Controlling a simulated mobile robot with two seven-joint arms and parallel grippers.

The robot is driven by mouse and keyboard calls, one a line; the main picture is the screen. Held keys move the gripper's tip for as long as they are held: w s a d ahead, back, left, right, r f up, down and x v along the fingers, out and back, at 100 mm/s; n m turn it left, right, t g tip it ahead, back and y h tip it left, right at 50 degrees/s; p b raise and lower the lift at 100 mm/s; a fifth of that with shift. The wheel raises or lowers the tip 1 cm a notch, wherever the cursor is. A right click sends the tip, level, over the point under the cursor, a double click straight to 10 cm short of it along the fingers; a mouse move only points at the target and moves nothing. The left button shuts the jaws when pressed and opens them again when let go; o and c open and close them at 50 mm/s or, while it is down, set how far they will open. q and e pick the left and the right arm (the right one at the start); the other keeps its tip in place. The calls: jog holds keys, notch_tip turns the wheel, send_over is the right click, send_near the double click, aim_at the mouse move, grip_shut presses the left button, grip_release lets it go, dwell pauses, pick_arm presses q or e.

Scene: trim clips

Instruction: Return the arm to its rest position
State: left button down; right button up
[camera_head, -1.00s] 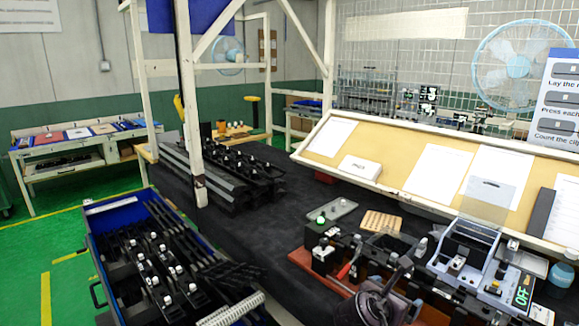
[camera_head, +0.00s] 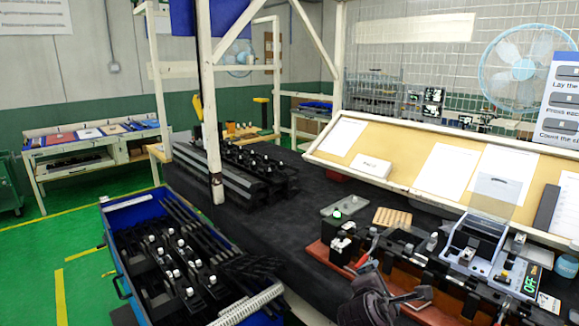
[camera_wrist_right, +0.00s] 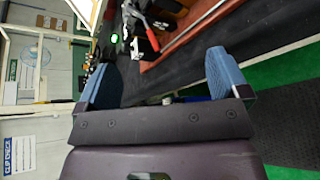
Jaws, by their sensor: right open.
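My right gripper (camera_head: 390,283) is at the near edge of the bench, in front of the red-brown fixture base (camera_head: 322,254). In the right wrist view its two blue fingers (camera_wrist_right: 163,75) stand wide apart with nothing held between them. The wrist view shows a red-handled clamp (camera_wrist_right: 148,28) and a green light (camera_wrist_right: 114,38) beyond the fingers, apart from them. My left gripper is not in view.
A blue bin (camera_head: 131,203) with black trim parts stands at the left front. More black parts (camera_head: 240,170) lie on the dark bench (camera_head: 270,235). A post (camera_head: 212,130) rises there. A grey-blue device (camera_head: 470,248) stands right of the fixture.

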pick_arm(q)
jog(key=b, duration=0.1)
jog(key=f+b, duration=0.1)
jog(key=b, duration=0.1)
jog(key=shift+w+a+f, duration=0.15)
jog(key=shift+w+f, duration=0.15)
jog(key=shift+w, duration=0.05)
pick_arm(e)
jog(key=s+d+f+m+y, duration=0.3)
jog(key=s+f+m, duration=0.6)
jog(key=s+f, duration=0.3)
jog(key=s+d+f+m+y, duration=0.3)
jog(key=s+f+m, duration=0.7)
jog(key=s, duration=0.7)
notch_tip(320, 180, down, 2)
jog(key=shift+d+f+g+y, duration=0.1)
jog(key=shift+d+g+y, duration=0.25)
jog(key=shift+d, duration=0.35)
